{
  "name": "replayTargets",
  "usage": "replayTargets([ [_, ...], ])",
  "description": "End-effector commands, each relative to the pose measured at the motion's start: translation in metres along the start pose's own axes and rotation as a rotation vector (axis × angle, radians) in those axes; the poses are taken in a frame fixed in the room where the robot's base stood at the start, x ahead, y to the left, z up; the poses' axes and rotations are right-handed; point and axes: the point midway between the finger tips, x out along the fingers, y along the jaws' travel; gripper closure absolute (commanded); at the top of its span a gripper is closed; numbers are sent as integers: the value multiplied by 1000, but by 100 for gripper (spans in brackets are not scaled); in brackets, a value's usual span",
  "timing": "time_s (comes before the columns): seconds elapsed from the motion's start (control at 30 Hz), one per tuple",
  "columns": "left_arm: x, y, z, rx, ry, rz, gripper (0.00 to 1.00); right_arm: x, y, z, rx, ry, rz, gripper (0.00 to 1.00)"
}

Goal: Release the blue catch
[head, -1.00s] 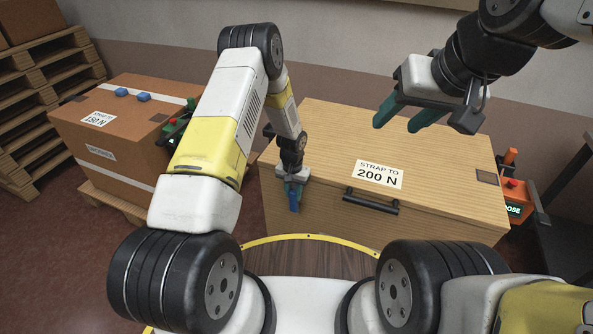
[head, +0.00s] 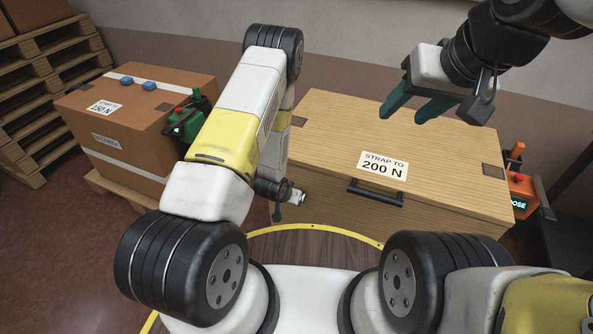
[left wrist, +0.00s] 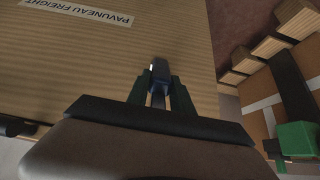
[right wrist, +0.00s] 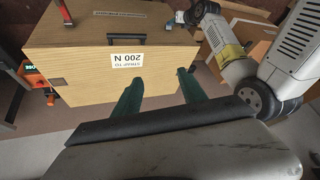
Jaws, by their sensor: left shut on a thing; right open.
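A blue catch (left wrist: 159,72) sits against the wooden box (left wrist: 90,60) in the left wrist view, near the box's edge. My left gripper (left wrist: 160,85) has its dark green fingers on both sides of the catch and is shut on it. In the head view the left wrist is low by the left front corner of the wooden box (head: 330,130); its fingers and the catch do not show there. My right gripper (head: 402,116) is open and empty above the box lid, and its fingers also show apart in the right wrist view (right wrist: 160,80).
The box has a black handle (head: 375,193) and a "STRAP TO 200 N" label (head: 384,165). An orange device (head: 520,186) stands at its right. A brown carton (head: 120,125) with blue pieces on top and a green device (head: 190,120) are at the left, near stacked pallets (head: 50,100).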

Motion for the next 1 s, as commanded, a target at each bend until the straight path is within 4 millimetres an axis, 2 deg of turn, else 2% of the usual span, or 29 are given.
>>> replayTargets([
  [0.5,0,0,4,0,22,0,100,0,0,0,0,0,0,51],
  [0.53,0,0,4,-1,22,0,100,0,0,0,0,0,0,53],
  [0.77,1,0,4,-1,21,0,100,6,-2,-12,14,-26,-5,98],
  [0.87,1,0,4,-1,21,0,100,16,-4,-29,36,-58,-9,100],
  [1.0,1,0,4,-1,21,0,100,39,-10,-59,77,-120,-13,100],
])
